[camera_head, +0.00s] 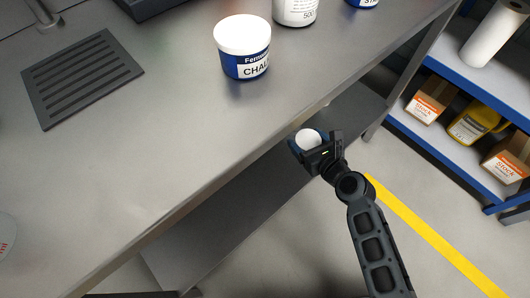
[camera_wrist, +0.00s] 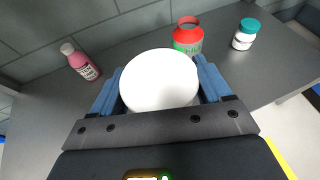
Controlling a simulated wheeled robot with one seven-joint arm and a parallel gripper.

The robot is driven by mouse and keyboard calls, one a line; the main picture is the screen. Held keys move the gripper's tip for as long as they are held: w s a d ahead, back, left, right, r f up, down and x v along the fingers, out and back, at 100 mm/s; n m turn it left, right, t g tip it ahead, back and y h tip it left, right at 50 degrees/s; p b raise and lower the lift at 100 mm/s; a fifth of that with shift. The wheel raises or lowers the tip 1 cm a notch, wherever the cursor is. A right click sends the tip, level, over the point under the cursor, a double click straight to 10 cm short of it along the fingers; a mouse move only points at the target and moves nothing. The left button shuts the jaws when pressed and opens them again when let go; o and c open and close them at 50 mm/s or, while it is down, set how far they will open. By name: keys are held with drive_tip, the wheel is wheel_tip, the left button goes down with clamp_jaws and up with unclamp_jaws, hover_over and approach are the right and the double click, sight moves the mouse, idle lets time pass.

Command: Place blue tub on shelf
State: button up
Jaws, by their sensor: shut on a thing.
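My gripper (camera_head: 309,143) is shut on the blue tub, whose round white lid (camera_head: 307,137) shows between the fingers in the head view. In the wrist view the lid (camera_wrist: 159,80) fills the space between the two blue fingers, and the tub's sides are hidden. My gripper is in front of the worktop's front edge, over the lower shelf (camera_head: 343,112) in the picture. I cannot tell its exact height. Another blue tub with a white lid, labelled as chalk (camera_head: 244,62), stands upright on the worktop, apart from my gripper.
In the wrist view a pink bottle (camera_wrist: 80,62), a red-topped jar (camera_wrist: 188,37) and a teal-capped jar (camera_wrist: 245,34) stand on a grey surface. The worktop (camera_head: 170,120) overhangs the lower shelf. A blue rack (camera_head: 440,125) with boxes stands at right.

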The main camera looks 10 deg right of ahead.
drive_tip(key=w+a+f+n+y+b, duration=0.1)
drive_tip(key=w+a+f+b, duration=0.1)
drive_tip(key=a+f+b, duration=0.2)
drive_tip(key=w+a+f+y+b, duration=0.1)
drive_tip(key=w+a+f+b, duration=0.2)
drive_tip(key=a, duration=0.7)
drive_tip(key=w+a+f+n+g+y+b, duration=0.1)
drive_tip(key=w+a+f+b, duration=0.1)
drive_tip(key=a+f+b, duration=0.4)
drive_tip(key=shift+w+a+f+n+b, duration=0.1)
drive_tip(key=shift+a+f+n+b, duration=0.2)
drive_tip(key=shift+f, duration=0.65)
drive_tip(key=shift+w+a+f+b, duration=0.1)
drive_tip(key=shift+a+f, duration=0.25)
drive_tip(key=shift+f, duration=0.6)
drive_tip(key=shift+f+b, duration=1.9)
drive_tip(key=shift+f, duration=0.05)
drive_tip(key=shift+f, duration=0.15)
drive_tip(key=o, duration=1.1)
drive_tip(key=shift+c, duration=0.2)
